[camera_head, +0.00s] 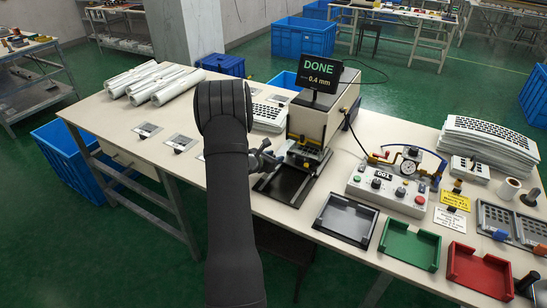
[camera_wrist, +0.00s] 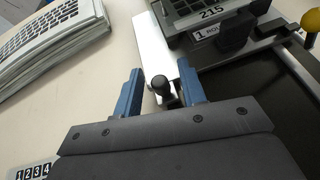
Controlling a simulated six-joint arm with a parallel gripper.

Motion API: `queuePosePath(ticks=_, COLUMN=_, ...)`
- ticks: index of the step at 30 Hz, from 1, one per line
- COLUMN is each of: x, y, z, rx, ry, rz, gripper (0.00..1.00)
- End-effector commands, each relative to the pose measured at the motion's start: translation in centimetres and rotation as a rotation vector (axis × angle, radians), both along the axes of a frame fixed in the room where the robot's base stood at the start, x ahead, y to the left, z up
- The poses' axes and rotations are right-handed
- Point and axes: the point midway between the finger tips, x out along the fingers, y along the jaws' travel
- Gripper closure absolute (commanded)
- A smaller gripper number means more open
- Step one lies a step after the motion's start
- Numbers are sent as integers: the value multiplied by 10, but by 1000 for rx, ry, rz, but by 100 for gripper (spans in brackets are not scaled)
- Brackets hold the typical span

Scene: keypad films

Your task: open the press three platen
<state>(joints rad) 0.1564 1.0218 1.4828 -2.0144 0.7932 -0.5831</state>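The press (camera_head: 317,118) stands at the middle of the bench, with a display (camera_head: 320,75) reading "DONE" and "-0.4 mm". A dark block marked "215" (camera_wrist: 212,12) shows at the top of the wrist view. A black upright knob (camera_wrist: 163,88) stands by a pale metal strip (camera_wrist: 155,50). My gripper (camera_wrist: 159,68) is open, its two blue fingers on either side of the knob with gaps visible. In the head view my gripper (camera_head: 264,158) is at the left of the press front, partly hidden by my arm. Which part is the platen is unclear.
A dark slide tray (camera_head: 288,184) lies before the press. A control box (camera_head: 388,188), black tray (camera_head: 346,220), green tray (camera_head: 409,246) and red tray (camera_head: 480,272) lie to the right. A keypad sheet stack (camera_wrist: 50,40) is left of my gripper. A yellow ball (camera_wrist: 311,20) shows upper right.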

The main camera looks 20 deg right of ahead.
Motion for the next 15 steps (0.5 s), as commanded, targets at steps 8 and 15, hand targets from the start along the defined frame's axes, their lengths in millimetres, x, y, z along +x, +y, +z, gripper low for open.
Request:
queuePosePath(ticks=8, x=0, y=0, z=0, rx=0, ry=0, rz=0, gripper=86)
queuePosePath(ticks=15, x=0, y=1, z=0, rx=1, ry=1, rz=0, gripper=100)
